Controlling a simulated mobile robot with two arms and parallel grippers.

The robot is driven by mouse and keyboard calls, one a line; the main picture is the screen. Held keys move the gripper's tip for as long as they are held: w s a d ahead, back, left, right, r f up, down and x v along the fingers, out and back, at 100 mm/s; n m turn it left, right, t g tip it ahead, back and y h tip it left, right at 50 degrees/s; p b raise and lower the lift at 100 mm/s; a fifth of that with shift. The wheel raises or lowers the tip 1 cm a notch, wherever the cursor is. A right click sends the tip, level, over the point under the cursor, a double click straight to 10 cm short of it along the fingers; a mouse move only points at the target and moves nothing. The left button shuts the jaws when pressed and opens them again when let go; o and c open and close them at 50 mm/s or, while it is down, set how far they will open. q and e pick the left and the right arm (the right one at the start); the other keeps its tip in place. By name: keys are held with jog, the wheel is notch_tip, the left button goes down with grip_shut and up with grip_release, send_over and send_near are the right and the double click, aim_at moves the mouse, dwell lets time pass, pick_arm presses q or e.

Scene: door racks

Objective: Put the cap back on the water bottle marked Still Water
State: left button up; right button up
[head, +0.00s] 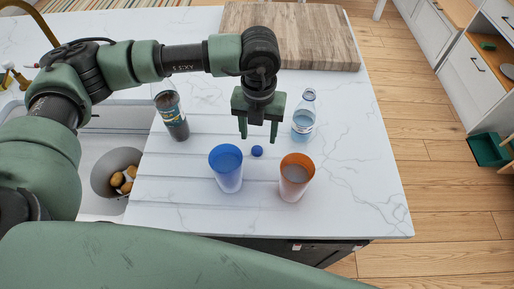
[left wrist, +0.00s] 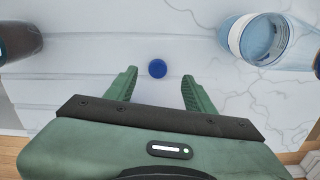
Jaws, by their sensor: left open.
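A small blue cap (head: 257,151) lies on the white marble counter. A clear water bottle (head: 303,120) with a blue-and-white label stands upright to its right, with no cap seen on its pale neck. The label is too small to read. My left gripper (head: 258,138) is open and points down over the counter, just behind the cap. In the left wrist view the cap (left wrist: 157,68) shows between the two spread fingertips (left wrist: 158,76), with nothing held. The bottle (left wrist: 265,42) is at upper right there. My right gripper is not in view.
A blue cup (head: 227,170) and an orange cup (head: 295,177) stand in front of the cap. A dark bottle (head: 172,113) stands to the left, near the sink with a bowl (head: 103,170). A wooden board (head: 300,38) lies at the back. The counter's right side is clear.

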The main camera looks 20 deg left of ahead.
aim_at(257, 150)
pick_arm(q)
jog(key=f, duration=0.1)
jog(key=f+p, duration=0.1)
jog(key=f, duration=0.1)
jog(key=f+p, duration=0.1)
jog(key=shift+s+a+f, duration=0.15)
jog(key=shift+s+f, duration=0.05)
jog(key=shift+s, duration=0.2)
jog(key=shift+f, duration=0.35)
grip_shut()
